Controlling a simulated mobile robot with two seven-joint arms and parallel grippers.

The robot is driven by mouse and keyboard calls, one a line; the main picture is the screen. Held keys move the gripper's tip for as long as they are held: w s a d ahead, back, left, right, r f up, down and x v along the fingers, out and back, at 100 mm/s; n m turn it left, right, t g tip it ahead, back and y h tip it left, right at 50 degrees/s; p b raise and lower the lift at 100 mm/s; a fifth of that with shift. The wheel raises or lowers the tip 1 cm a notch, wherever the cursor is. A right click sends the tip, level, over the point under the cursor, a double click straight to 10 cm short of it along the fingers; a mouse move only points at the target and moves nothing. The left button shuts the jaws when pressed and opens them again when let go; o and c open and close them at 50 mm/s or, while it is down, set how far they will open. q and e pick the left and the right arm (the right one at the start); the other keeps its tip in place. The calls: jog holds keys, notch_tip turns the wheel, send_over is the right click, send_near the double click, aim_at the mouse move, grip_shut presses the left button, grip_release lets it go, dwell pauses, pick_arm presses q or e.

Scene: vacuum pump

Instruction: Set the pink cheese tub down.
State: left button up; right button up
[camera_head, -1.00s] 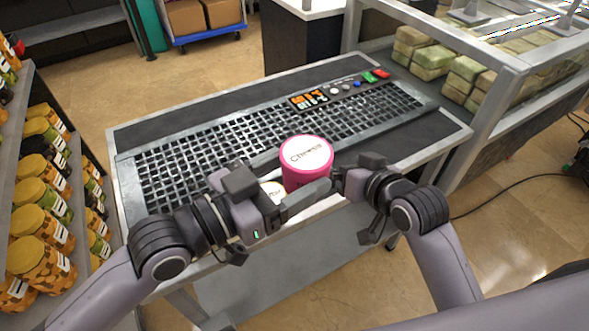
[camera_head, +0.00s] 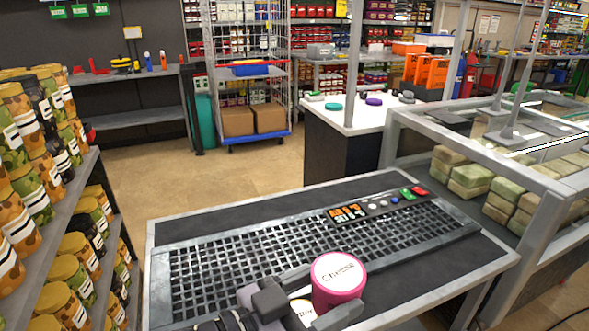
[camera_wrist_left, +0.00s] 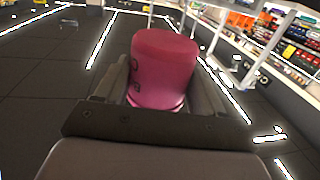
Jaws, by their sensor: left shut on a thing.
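The pink cheese tub (camera_head: 335,284) has a white round lid with dark lettering. It is held at the near edge of the table with the black grid (camera_head: 320,250), low in the head view. My left gripper (camera_head: 312,312) is shut on it, and its fingers lie along the tub's near side. In the left wrist view the pink tub (camera_wrist_left: 164,66) stands between the two fingers. I cannot tell whether the tub touches the table. My right gripper is out of view.
An orange-digit display with coloured buttons (camera_head: 380,205) lies along the table's far edge. Shelves of patterned jars (camera_head: 40,180) stand at the left. A framed bin of green-white packs (camera_head: 470,178) adjoins the right. A white-topped counter (camera_head: 350,117) stands behind.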

pick_arm(q)
jog(key=w+a+f+n+t+y, duration=0.1)
jog(key=a+f+n+t+y, duration=0.1)
jog(key=a, duration=0.6)
jog(key=w+a+f+n+t+y, duration=0.1)
jog(key=a+f+n+t+y, duration=0.2)
jog(key=a+n+y, duration=0.3)
jog(key=w+a+f+n+t+y, duration=0.1)
jog(key=a+f+n+t+y, duration=0.1)
jog(key=a+n+t+y, duration=0.2)
jog(key=a+y, duration=0.3)
jog(key=a, duration=0.5)
jog(key=shift+a+f+y, duration=0.2)
jog(key=shift+y, duration=0.2)
